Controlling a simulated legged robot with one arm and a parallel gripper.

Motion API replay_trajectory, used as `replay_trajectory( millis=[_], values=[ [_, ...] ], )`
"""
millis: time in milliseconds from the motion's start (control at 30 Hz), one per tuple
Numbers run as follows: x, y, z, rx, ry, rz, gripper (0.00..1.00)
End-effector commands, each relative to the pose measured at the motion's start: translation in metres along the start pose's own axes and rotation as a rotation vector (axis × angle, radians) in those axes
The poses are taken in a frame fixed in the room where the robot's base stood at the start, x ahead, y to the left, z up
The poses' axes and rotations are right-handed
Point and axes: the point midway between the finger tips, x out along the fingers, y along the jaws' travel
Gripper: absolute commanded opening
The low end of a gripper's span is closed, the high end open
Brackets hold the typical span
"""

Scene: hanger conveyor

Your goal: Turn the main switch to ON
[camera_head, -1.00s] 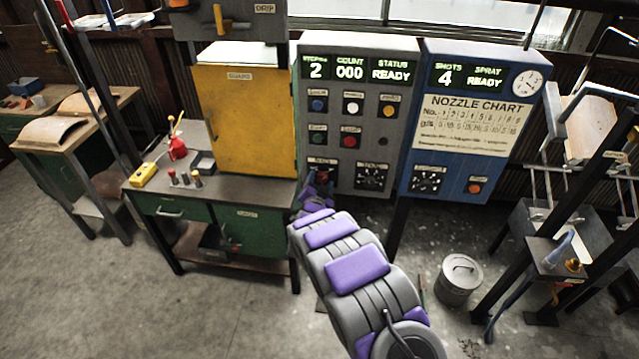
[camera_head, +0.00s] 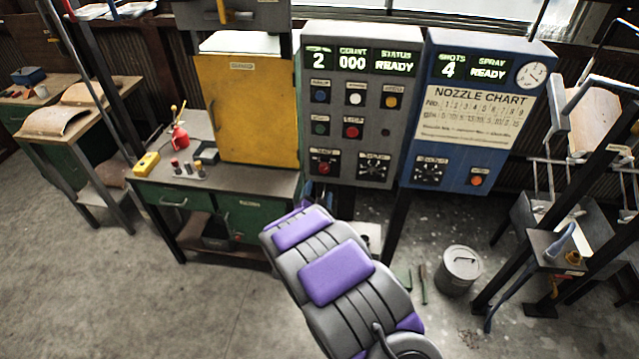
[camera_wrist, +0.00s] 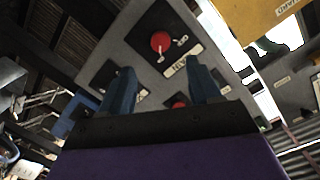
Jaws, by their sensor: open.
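The main switch is a red rotary knob (camera_head: 323,168) on a dark plate at the lower left of the grey control panel (camera_head: 345,100). The wrist view shows the knob (camera_wrist: 160,42) ahead, with light metal pieces beside it and a white label next to it. My gripper (camera_wrist: 159,66) is open and empty. Its two blue-grey fingers are spread in front of the panel, and the knob appears just beyond the tips, between them. I see no contact. In the head view my arm hides most of the gripper, below the switch.
A yellow guard door (camera_head: 245,108) stands over the green workbench (camera_head: 255,222) left of the panel. The blue spray panel (camera_head: 473,165) adjoins on the right. Another red button (camera_wrist: 179,101) shows between the fingers. A lidded metal bin (camera_head: 459,271) stands on the floor at right.

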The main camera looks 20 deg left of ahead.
Motion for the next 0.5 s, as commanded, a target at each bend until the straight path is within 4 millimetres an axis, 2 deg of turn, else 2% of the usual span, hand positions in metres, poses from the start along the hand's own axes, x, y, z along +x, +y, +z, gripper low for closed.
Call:
replay_trajectory(
  millis=[100, 300, 500],
  values=[
    [-0.023, -0.001, 0.001, -0.002, -0.006, 0.0, 0.62],
    [-0.053, -0.001, 0.001, -0.002, -0.004, 0.0, 0.62],
    [-0.068, 0.0, 0.002, 0.0, -0.004, 0.0, 0.62]
  ],
)
